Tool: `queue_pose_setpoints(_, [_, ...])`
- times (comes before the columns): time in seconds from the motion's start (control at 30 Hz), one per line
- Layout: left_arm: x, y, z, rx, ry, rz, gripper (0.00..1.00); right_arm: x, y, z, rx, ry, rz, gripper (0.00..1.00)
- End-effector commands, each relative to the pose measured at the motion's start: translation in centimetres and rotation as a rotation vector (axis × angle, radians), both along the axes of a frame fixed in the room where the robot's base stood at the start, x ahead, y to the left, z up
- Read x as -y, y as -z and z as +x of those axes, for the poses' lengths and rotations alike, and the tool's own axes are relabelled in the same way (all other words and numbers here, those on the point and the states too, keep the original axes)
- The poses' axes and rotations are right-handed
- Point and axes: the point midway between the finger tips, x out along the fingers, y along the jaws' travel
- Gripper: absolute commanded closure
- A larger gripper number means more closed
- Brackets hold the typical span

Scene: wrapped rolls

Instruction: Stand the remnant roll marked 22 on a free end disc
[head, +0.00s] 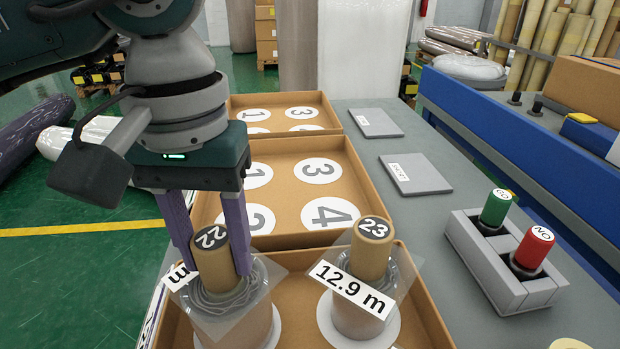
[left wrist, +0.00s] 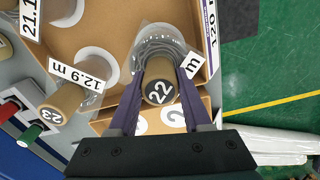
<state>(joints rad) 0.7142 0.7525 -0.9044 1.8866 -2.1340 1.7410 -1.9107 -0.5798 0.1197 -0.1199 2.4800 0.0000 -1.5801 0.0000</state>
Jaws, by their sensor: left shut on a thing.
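Roll 22 (head: 211,258) is a tan core with a black "22" cap and a grey wrapped body with clear film. It is upright over the near cardboard tray (head: 425,300); I cannot tell whether it still touches its white disc. My left gripper (head: 216,258) has its purple fingers on both sides of the core, shut on it. The left wrist view shows the cap (left wrist: 160,91) between the fingers. The middle tray (head: 347,160) has bare white end discs, among them 3 (head: 321,171), 4 (head: 330,213) and 2 (head: 259,219). My right gripper is out of view.
Roll 23 (head: 370,250), labelled 12.9 m, stands close to the right of roll 22. The far tray (head: 320,100) also has bare discs. A grey holder (head: 508,275) with a green GO and a red NO piece stands right. Flat grey plates (head: 416,174) lie behind.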

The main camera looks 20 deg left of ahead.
Motion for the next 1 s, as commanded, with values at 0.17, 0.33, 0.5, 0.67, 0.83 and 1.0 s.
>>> queue_pose_setpoints(0.17, [0.0, 0.27, 0.03, 0.001, 0.0, -0.001, 1.0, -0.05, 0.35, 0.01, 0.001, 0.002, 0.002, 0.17])
queue_pose_setpoints(0.33, [0.0, 0.47, 0.03, 0.001, 0.0, -0.001, 1.0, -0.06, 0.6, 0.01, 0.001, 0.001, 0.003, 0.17])
queue_pose_setpoints(0.5, [0.01, 0.57, 0.04, 0.001, 0.0, -0.001, 0.49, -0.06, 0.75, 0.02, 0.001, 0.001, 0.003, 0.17])
queue_pose_setpoints(0.67, [0.0, 0.56, 0.02, 0.001, 0.0, -0.001, 0.31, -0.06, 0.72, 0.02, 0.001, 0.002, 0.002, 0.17])
queue_pose_setpoints(0.83, [0.0, 0.58, 0.0, 0.0, 0.0, 0.0, 0.16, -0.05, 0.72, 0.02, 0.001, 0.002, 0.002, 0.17])
queue_pose_setpoints(1.0, [0.0, 0.62, -0.02, -0.001, 0.0, 0.0, 0.16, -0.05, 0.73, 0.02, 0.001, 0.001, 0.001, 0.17])
